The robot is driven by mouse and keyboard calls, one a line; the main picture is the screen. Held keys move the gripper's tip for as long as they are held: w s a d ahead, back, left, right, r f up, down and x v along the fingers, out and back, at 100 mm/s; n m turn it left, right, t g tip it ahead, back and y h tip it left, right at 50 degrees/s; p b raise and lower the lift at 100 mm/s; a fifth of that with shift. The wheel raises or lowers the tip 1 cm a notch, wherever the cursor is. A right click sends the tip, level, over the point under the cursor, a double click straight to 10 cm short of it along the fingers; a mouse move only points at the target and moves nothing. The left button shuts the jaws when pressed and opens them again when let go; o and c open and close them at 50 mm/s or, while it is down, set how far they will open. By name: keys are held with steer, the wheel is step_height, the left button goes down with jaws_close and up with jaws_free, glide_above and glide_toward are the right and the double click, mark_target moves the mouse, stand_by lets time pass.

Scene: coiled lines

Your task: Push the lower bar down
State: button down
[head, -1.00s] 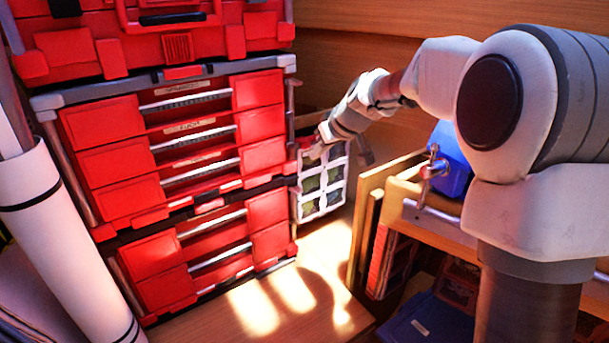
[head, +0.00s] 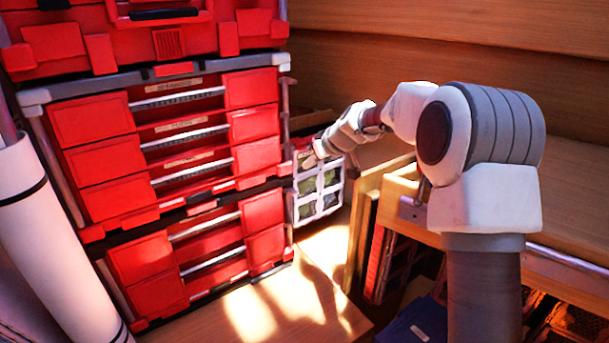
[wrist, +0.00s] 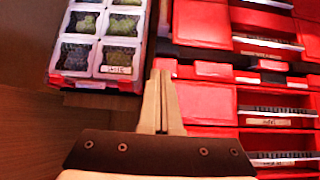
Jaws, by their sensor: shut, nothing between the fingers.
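The red drawer stack (head: 100,150) stands at the left of the head view. Several thin metallic bars cross its drawer fronts, among them a lower one (head: 207,226) and the lowest one (head: 215,260). I cannot tell which is the task's lower bar. My gripper (head: 309,160) is at the stack's right edge, by a small compartment case. In the wrist view my gripper (wrist: 160,74) has its fingers together and empty, between the case and the red drawer fronts (wrist: 205,105). Whether the fingertips touch anything is unclear.
The compartment case (head: 319,192) stands right of the stack; it also shows in the wrist view (wrist: 100,42). A wooden cabinet (head: 400,210) is below my arm. A white roll (head: 50,240) leans at the left. The sunlit wooden surface (head: 270,310) in front is clear.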

glide_above(293, 189)
steer(key=s+d, duration=0.1)
steer(key=s, duration=0.1)
step_height(293, 189, down, 7)
steer(key=shift+s+d+f+b, duration=0.1)
steer(key=shift+d+f+b, duration=0.05)
steer(key=shift+f+b, duration=0.4)
steer(key=shift+s+d+f+b, duration=0.1)
steer(key=shift+f+b, duration=0.3)
steer(key=shift+f, duration=0.8)
